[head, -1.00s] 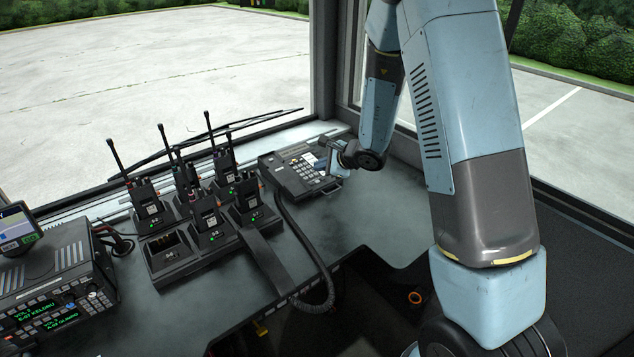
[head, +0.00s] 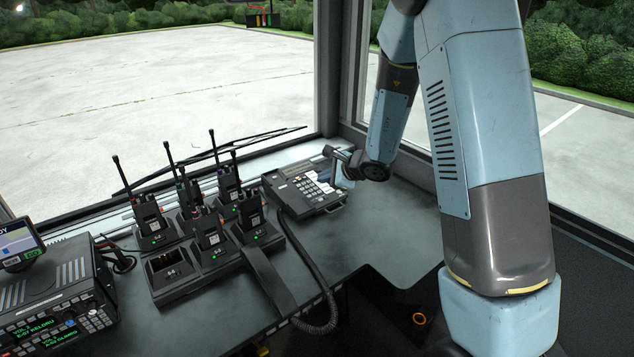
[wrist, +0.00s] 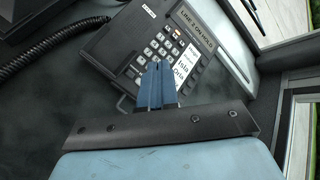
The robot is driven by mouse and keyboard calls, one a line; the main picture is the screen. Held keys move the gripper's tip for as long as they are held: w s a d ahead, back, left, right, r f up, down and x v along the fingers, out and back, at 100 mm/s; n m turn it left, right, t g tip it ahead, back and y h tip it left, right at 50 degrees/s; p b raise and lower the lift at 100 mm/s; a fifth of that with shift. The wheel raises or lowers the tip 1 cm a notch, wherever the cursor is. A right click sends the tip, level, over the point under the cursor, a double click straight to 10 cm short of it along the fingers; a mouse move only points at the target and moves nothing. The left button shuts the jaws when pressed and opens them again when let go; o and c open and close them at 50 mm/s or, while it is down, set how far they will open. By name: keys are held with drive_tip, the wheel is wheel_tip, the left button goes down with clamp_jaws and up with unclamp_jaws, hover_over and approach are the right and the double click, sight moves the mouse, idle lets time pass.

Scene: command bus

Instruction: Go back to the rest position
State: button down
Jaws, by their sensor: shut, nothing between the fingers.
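The fingertips overlap the lower edge of the phone's keypad in that view. The desk phone (wrist: 128,42) has a grey body, rows of keys and white labels. I cannot tell whether the fingers touch it.
A charger dock (head: 193,291) with several handheld radios stands left of the phone. A black coiled cord (head: 311,262) hangs over the desk front. A radio console (head: 60,285) is at the left. Bare desk (head: 395,225) lies right of the phone, with window frames behind.

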drive_tip(key=s+d+r+n+g+y, duration=0.15)
drive_tip(key=s+r+n+g, duration=0.25)
drive_tip(key=s+r+n, duration=0.95)
drive_tip(key=s+d+r+n+h, duration=0.1)
drive_tip(key=s+d+r+h, duration=0.2)
drive_tip(key=s+d, duration=0.2)
drive_tip(key=s+d+r+n+t+h, duration=0.1)
drive_tip(key=s+d+r+h, duration=0.2)
drive_tip(key=s, duration=0.6)
drive_tip(key=s+d+r+n+t+h, duration=0.1)
drive_tip(key=s+d+r+n+h, duration=0.1)
drive_tip(key=s+d+r, duration=0.3)
drive_tip(key=shift+s+d+h, duration=0.55)
drive_tip(key=shift+s+d, duration=0.65)
drive_tip(key=shift+d, duration=0.05)
